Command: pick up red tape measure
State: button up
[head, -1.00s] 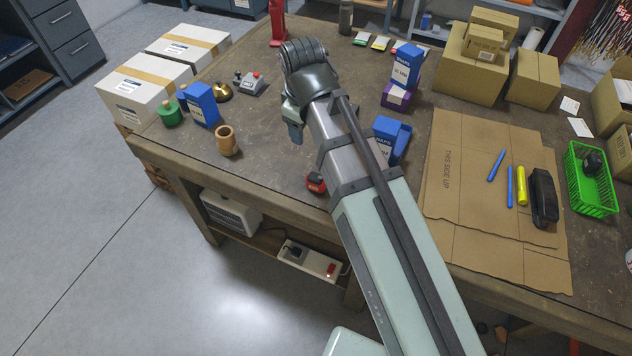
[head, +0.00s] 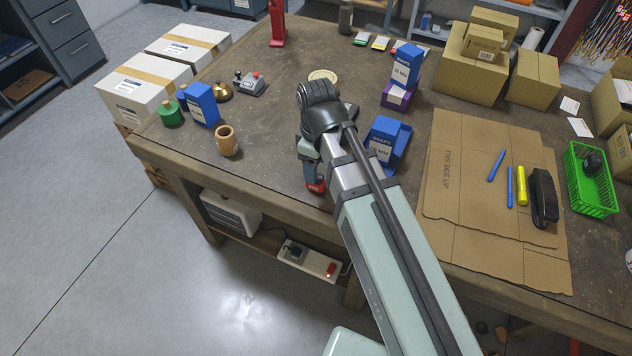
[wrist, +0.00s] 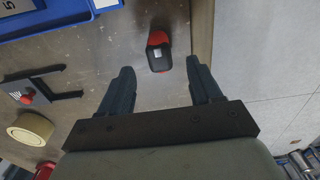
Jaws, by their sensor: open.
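The red tape measure (head: 316,185), red with a black face, lies on the workbench near its front edge. In the head view my arm and gripper (head: 311,172) partly cover it. In the wrist view the tape measure (wrist: 158,52) lies just beyond and between my two spread fingertips (wrist: 159,68). My gripper is open and empty. I cannot tell the exact height of the fingers above the bench.
The bench edge (wrist: 203,40) runs close beside the tape measure. A blue bin (head: 388,145) stands to the right. A wooden mug (head: 227,141) stands to the left.

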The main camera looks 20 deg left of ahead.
jog(key=shift+f, duration=0.5)
jog(key=shift+f, duration=0.1)
jog(key=shift+a+f, duration=0.1)
jog(key=shift+f, duration=2.35)
jog(key=shift+c, duration=0.2)
jog(key=c, duration=1.1)
jog(key=shift+r, duration=0.15)
